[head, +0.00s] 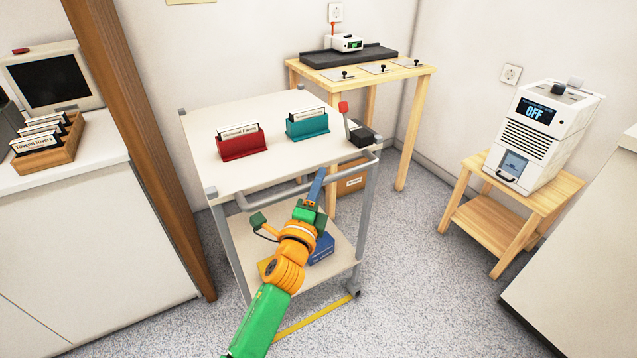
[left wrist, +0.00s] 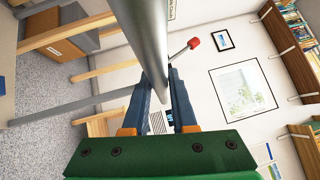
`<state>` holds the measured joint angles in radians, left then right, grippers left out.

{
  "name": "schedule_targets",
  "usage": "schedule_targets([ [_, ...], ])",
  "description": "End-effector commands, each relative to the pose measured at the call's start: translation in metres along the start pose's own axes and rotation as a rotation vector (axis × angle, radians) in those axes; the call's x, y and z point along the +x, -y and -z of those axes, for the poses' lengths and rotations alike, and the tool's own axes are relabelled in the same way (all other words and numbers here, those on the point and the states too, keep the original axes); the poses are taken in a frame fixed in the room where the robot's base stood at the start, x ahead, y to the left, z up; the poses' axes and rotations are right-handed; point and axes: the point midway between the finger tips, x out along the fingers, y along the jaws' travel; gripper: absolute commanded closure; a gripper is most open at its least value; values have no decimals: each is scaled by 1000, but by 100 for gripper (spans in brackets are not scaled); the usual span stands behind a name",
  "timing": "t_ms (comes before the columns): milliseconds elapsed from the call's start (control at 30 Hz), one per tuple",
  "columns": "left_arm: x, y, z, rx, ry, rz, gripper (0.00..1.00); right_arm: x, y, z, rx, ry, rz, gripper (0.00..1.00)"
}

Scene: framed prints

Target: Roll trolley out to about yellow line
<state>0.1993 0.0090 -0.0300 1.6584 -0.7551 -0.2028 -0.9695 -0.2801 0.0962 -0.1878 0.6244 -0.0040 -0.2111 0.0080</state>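The trolley has a pale top shelf (head: 265,115), grey corner posts and a lower shelf (head: 245,235). Its grey handle bar (head: 345,172) runs along the near side. The handle also shows large in the left wrist view (left wrist: 143,35), passing between the fingers. My left gripper (head: 316,187) is at the middle of the handle, its blue fingers close on either side of the bar; it seems shut on it. The fingers show in the left wrist view (left wrist: 158,90). The yellow line (head: 312,320) is on the floor by the trolley's near caster, partly hidden by my arm. My right gripper is out of view.
On the trolley stand a red file box (head: 242,147), a teal file box (head: 307,125) and a black block with a red-tipped lever (head: 360,132). A wooden table (head: 418,72) stands close behind. A wooden post (head: 140,140) is at left. Speckled floor (head: 425,270) is clear at right.

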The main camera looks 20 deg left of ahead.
Motion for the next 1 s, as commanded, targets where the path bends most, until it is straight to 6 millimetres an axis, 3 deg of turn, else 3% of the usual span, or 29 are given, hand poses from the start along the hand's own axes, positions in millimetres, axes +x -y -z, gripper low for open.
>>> schedule_targets([
  [33, 0, 0, 0, 0, 0, 0, 59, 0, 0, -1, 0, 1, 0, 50],
  [100, 0, 0, 0, 0, 0, 0, 48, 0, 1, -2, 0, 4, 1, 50],
  [367, -1, 0, 0, 0, 0, 0, 48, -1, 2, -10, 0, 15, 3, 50],
  [733, -60, -1, 0, -1, 0, -3, 48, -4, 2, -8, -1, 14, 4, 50],
  [1000, -71, 0, 0, 0, 0, 0, 48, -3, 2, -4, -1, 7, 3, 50],
])
